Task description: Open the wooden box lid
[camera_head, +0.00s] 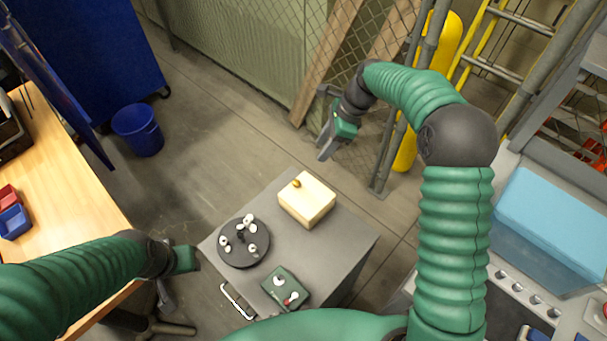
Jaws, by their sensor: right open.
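The wooden box (307,204) is pale and stands at the far side of the grey cabinet top (342,249). Its lid looks shut, and a small golden knob (296,183) shows at its upper left edge. My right gripper (326,150) is open and empty, above and beyond the box, apart from it. My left gripper (170,294) is at the left of the cabinet, low and apart from the box. Its fingers are small and partly hidden, so I cannot tell its opening.
A black round plate (238,257) with several white knobs and a green device (286,287) with a red part share the cabinet top. A wooden table (62,190) is at left, a blue bin (138,129) on the floor, and a mesh fence (290,50) behind.

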